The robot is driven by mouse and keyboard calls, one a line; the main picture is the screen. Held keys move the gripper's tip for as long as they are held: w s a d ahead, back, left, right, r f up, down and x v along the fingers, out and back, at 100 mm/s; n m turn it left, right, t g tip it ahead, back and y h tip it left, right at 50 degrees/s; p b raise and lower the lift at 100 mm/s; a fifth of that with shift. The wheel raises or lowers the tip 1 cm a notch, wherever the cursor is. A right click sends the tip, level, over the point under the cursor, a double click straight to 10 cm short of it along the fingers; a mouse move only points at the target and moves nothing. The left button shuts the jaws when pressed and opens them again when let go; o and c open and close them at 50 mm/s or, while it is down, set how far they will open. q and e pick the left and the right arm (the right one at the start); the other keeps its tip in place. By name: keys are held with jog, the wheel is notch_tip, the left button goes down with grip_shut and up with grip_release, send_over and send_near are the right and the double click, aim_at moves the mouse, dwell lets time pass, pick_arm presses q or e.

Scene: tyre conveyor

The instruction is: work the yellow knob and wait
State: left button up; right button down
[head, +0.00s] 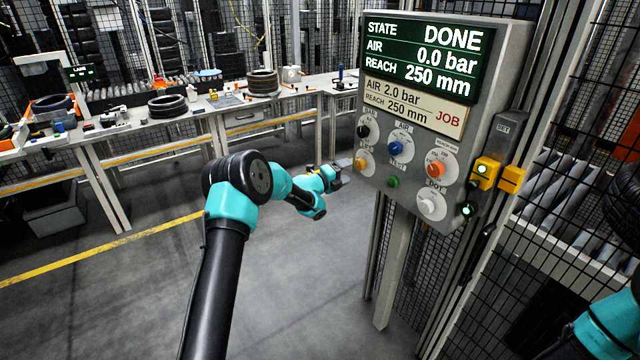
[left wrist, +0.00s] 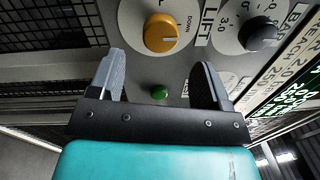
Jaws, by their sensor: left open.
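The yellow knob (head: 359,163) is at the lower left of the grey control panel (head: 517,50). In the left wrist view the yellow knob (left wrist: 161,32) sits on a white dial marked LIFT, with DOWN on its right; its light mark points towards DOWN. My left gripper (head: 338,178) is open and empty, just left of the panel. In the left wrist view its fingers (left wrist: 160,72) stand apart below the yellow knob, not around it. The screen (head: 424,55) reads STATE DONE, AIR 0.0 bar, REACH 250 mm. My right gripper is out of view.
The job plate (head: 415,103) reads AIR 2.0 bar, REACH 250 mm. Black (head: 363,132), blue (head: 396,148), orange (head: 436,169) and white (head: 431,206) knobs and a green button (head: 392,182) surround it. A yellow switch box (head: 487,173) is at the panel's right. A workbench (head: 190,112) with tyres stands behind.

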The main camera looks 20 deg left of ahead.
pick_arm(q)
jog(key=v, duration=1.1)
jog(key=s+d+f+n+g+y, duration=0.2)
jog(key=s+d+f+n+g, duration=0.15)
jog(key=s+f+n, duration=0.55)
jog(key=s+d+f+n+g+y, duration=0.25)
jog(key=s+d+f+n, duration=0.35)
jog(key=f, duration=0.6)
jog(key=s+d+f+n+g, duration=0.1)
jog(key=s+f+n+g, duration=0.1)
jog(key=s, duration=0.7)
jog(key=s+d+f+n+g+y, duration=0.1)
jog(key=s+f+n+g, duration=0.2)
jog(key=s+n, duration=0.3)
jog(key=s+d+f+n+g, duration=0.1)
jog(key=s+f+n+g, duration=0.2)
jog(key=s, duration=0.9)
jog(key=shift+d+n+g, duration=0.35)
jog(key=shift+n+g, duration=0.25)
jog(key=shift+n, duration=0.5)
jog(key=shift+f+y, duration=0.15)
jog(key=shift+y, duration=0.2)
dwell(0.6)
